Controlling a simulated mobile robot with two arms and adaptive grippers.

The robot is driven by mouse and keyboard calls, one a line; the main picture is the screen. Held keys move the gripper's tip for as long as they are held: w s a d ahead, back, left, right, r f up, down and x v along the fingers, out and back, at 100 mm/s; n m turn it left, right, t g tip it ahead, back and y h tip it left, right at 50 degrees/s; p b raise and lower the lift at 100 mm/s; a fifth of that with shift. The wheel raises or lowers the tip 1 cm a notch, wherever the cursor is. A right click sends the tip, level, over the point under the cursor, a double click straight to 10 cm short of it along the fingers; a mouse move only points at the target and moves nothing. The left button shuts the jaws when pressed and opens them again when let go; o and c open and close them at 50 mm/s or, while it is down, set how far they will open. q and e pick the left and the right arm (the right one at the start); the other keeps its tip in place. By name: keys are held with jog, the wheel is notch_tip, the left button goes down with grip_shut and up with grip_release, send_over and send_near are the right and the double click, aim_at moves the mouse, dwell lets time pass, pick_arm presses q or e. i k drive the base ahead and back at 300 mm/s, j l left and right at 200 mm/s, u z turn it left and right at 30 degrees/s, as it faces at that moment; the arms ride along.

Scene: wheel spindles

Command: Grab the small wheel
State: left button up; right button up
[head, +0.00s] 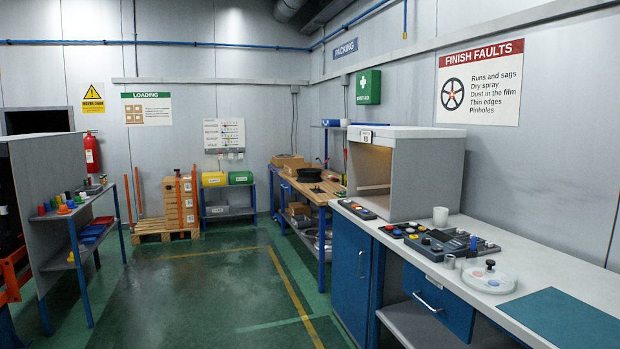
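A black round object (309,174), which looks like a wheel or rim, lies on the wooden workbench (325,194) in the middle distance. It is too small in the picture to tell its details. Grey round rims (323,240) show partly on the shelf under that bench, cut off by the blue cabinet. I cannot tell which of these is the small wheel. Neither of my grippers is in view.
A long white counter (572,262) with a grey booth (433,180), colour trays and a round clear-lidded dish (488,278) runs along the right. A shelf rack (72,215) stands left, a loaded pallet (152,232) at the back. The green floor (210,290) between is clear.

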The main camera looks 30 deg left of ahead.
aim_at(305, 174)
jog(key=i+j+u, duration=0.6)
jog(key=i+j, duration=0.3)
jog(key=i+j+u, duration=0.35)
jog(key=i, duration=0.15)
jog(key=i+j+u, duration=0.15)
jog(key=i+u, duration=0.15)
jog(key=i, duration=0.2)
jog(key=i+u, duration=0.3)
jog(key=i, duration=4.25)
